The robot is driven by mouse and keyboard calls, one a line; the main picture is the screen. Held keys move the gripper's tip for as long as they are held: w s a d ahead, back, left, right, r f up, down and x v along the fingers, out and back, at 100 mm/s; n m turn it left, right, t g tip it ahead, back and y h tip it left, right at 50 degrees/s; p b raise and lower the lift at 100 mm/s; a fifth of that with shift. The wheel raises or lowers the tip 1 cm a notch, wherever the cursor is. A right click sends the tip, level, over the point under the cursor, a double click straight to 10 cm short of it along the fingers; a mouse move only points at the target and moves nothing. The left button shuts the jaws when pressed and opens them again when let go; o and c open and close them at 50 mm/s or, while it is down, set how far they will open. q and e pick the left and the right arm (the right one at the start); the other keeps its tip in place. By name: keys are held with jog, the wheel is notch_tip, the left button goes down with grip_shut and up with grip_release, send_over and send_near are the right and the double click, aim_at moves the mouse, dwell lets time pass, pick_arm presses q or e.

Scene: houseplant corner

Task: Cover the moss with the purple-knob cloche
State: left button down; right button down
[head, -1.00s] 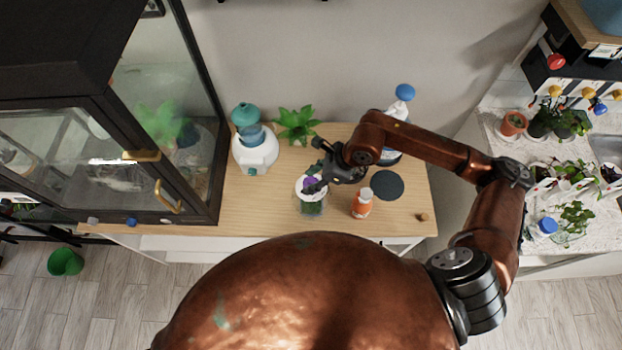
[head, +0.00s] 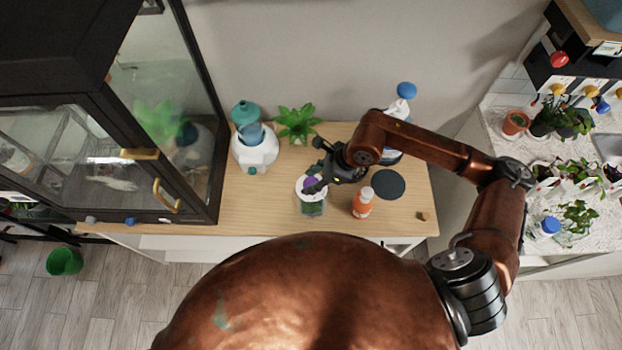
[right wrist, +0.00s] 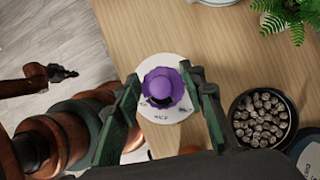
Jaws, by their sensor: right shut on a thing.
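The purple-knob cloche (head: 304,193) stands near the front edge of the wooden table. Its white top with small lettering (right wrist: 166,113) and its purple knob (right wrist: 163,88) show in the right wrist view. My right gripper (head: 315,181) reaches over the top and is shut on the knob, with one finger on each side (right wrist: 164,95). Green, probably the moss (head: 312,209), shows below the white top in the head view. I cannot tell whether the cloche's rim rests on the table. My left gripper (right wrist: 64,73) appears small over the floor, its jaws unclear.
An orange bottle with a white cap (head: 362,203) and a dark round mat (head: 389,185) are right of the cloche. A bowl of pebbles (right wrist: 264,118) is close to the right gripper. A teal-topped white container (head: 255,150), a green plant (head: 297,122) and a blue-topped bottle (head: 405,91) stand behind.

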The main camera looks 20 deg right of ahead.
jog(key=shift+f+b, duration=1)
jog(key=shift+f, duration=0.15)
dwell(0.9)
jog(key=c, duration=1.5)
grip_release()
jog(key=o, duration=0.3)
jog(key=shift+o, duration=0.2)
jog(key=shift+f, duration=0.15)
jog(key=v, duration=1.2)
